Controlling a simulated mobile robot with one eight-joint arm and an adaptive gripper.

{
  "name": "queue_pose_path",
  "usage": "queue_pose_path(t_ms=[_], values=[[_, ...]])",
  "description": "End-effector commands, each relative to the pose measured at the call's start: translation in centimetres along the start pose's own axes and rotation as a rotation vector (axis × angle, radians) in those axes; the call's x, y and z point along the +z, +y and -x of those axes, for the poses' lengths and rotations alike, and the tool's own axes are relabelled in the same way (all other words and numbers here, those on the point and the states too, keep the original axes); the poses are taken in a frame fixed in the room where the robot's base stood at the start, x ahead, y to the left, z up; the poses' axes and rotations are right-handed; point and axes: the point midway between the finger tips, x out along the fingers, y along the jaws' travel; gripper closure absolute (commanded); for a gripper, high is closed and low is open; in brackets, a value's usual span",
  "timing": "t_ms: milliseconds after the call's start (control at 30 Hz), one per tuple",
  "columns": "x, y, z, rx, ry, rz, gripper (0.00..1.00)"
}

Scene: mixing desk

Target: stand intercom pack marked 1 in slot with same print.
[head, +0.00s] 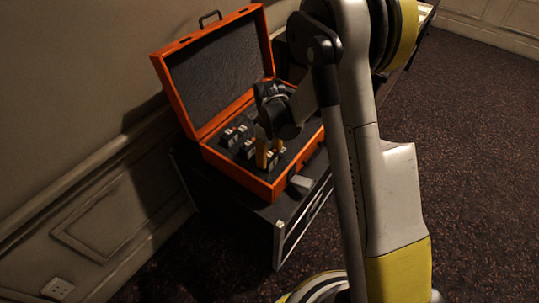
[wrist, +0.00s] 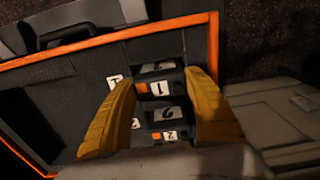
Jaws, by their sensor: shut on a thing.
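In the wrist view, my gripper (wrist: 163,80) reaches down into the open orange case (wrist: 140,32). Its two yellow fingers are shut on a dark pack with a white label 1 and an orange square, the pack marked 1 (wrist: 160,89). A white print 1 (wrist: 113,81) shows on the grey foam just left of the left finger, partly covered. The pack's bottom is hidden, so I cannot tell whether it sits in a slot. The head view shows my gripper (head: 267,155) over the front of the case.
A dark pack marked 2 (wrist: 168,116) is close to the held pack, between my fingers in the wrist view. More packs (head: 234,135) stand in the foam. The raised lid (head: 215,65) stands behind. A small grey object (head: 300,184) lies by the case's front right.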

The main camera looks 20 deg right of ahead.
Motion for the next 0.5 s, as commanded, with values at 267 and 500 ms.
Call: queue_pose_path(t_ms=[267,500], values=[[0.0,0.0,-0.32,0.0,0.0,0.0,0.81],[0.0,0.0,-0.37,0.0,0.0,0.0,0.15]])
